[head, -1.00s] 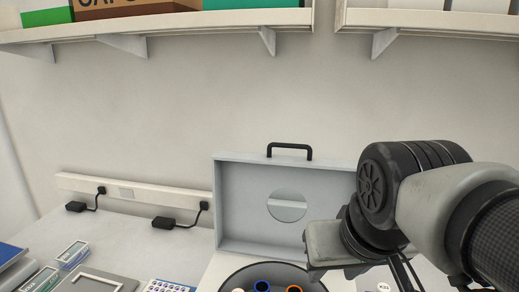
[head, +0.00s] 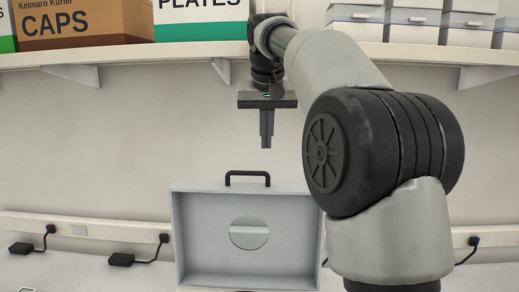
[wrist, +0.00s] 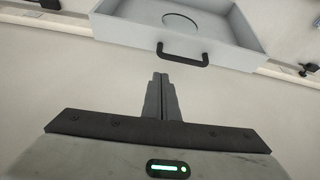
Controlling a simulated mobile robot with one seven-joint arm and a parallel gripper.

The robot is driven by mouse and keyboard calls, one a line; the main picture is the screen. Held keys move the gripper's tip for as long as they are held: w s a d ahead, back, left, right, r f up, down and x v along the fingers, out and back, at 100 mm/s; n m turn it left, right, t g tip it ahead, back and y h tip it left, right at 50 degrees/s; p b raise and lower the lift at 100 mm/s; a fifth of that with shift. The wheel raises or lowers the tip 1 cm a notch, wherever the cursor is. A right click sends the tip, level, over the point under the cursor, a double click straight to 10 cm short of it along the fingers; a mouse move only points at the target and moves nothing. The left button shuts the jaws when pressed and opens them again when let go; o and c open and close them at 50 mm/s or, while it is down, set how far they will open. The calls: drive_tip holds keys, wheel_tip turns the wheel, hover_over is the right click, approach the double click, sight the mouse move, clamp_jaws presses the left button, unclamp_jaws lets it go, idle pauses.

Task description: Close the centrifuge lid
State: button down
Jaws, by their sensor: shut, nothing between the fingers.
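The centrifuge lid (head: 205,240) stands open and upright, a pale grey shallow box with a round window (head: 249,232). A black handle (head: 247,173) sits on its top edge. In the wrist view the lid (wrist: 225,22) is at the top, with its handle (wrist: 183,54) just beyond my fingertips. My gripper (head: 266,143) is shut and empty, pointing down above the handle and slightly to its right, apart from it. The closed fingers also show in the wrist view (wrist: 160,80). The centrifuge body is almost wholly below the head view.
A shelf (head: 130,62) runs above, with a caps box (head: 85,25), a plates box (head: 200,20) and several white boxes (head: 410,22). A wall power strip (head: 100,230) with black plugs runs behind the bench. The wall between shelf and lid is clear.

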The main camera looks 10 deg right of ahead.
hover_over(265, 185)
wheel_tip(265, 185, down, 8)
drive_tip(key=shift+w+d+b, duration=0.1)
drive_tip(key=shift+w+b, duration=0.05)
drive_tip(key=shift+b, duration=0.2)
